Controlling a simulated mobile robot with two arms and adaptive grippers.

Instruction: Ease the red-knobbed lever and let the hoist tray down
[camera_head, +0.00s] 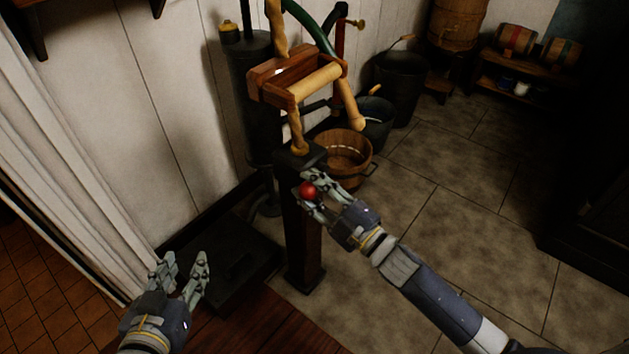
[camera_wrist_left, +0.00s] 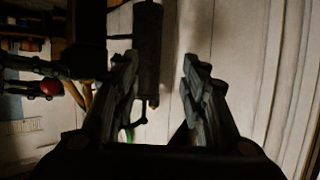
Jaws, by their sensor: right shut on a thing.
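The lever's red knob (camera_head: 308,189) sits at the front of a dark post (camera_head: 303,235) in the middle of the head view. My right gripper (camera_head: 309,194) is shut on the red knob, with its fingers around it. The red knob also shows at the left in the left wrist view (camera_wrist_left: 50,88). A pale roller or handle lies across the tray. My left gripper (camera_head: 182,269) is open and empty at the lower left, apart from the lever.
A wooden bucket (camera_head: 345,158) stands behind the post, with dark buckets (camera_head: 399,75) farther back. A dark cylinder (camera_head: 245,95) stands by the wall. A white curtain (camera_head: 70,150) hangs at the left. The tiled floor (camera_head: 455,180) at the right is clear.

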